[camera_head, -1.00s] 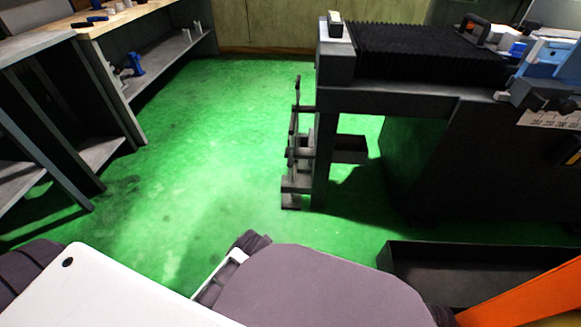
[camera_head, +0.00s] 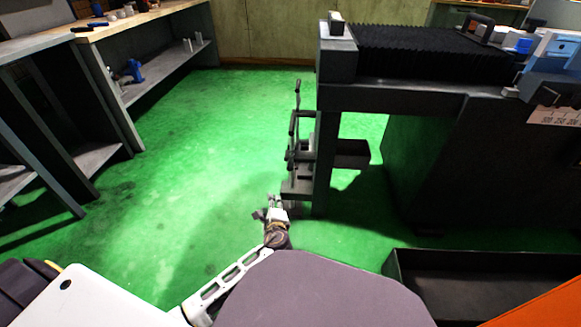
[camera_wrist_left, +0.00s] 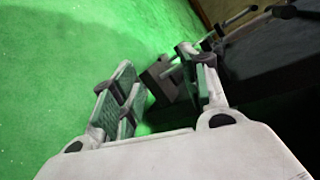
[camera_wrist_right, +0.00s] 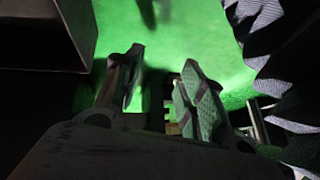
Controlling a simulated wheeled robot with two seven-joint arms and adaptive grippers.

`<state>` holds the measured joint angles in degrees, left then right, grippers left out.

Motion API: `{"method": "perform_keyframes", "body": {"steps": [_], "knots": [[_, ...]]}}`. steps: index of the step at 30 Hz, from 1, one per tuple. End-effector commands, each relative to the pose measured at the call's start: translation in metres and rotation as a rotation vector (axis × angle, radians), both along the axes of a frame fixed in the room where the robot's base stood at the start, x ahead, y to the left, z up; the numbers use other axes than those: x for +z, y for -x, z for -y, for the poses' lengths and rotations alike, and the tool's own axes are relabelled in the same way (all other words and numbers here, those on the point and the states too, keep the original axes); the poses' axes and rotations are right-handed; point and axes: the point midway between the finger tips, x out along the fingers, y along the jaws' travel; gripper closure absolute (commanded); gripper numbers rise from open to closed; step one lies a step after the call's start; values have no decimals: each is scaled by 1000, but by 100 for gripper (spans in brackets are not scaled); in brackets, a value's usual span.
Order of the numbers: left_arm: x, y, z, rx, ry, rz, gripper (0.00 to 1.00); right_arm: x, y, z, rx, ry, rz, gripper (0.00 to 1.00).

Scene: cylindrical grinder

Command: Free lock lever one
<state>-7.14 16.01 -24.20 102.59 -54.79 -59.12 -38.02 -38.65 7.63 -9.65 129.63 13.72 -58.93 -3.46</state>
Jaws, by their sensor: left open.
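The grinder's lever assembly (camera_head: 302,150), dark grey rods and blocks, stands on the left side of the machine's post in the head view. Which lever is lever one I cannot tell. My left gripper (camera_head: 271,208) is low, just left of the foot of this assembly. In the left wrist view my left gripper (camera_wrist_left: 158,90) is open and empty; a grey block (camera_wrist_left: 163,75) shows behind its fingers and a rod with a knob (camera_wrist_left: 238,18) lies at upper right. My right gripper (camera_wrist_right: 165,85) is open and empty in its wrist view; the head view does not show it.
The grinder's dark body (camera_head: 430,160) fills the right side. A black open trough (camera_head: 450,262) lies at lower right. A workbench with a shelf (camera_head: 165,68) stands at left. The green floor (camera_head: 190,170) between is clear.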

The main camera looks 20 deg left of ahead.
Motion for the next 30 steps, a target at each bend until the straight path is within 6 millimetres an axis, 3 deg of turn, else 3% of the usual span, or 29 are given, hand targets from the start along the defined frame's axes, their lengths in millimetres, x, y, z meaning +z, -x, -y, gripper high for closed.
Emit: {"method": "perform_keyframes", "body": {"steps": [9,15,20,30], "knots": [[14,-60,15,-251,-527,14,55,-16,4,-17,-16,-84,52,60],[16,-83,25,-360,-785,6,55,-23,5,-24,-31,-122,78,60],[15,-90,28,-394,-868,2,55,-25,5,-26,-37,-134,86,60],[15,-90,29,-396,-873,3,55,-25,5,-26,-36,-135,86,60]]}}
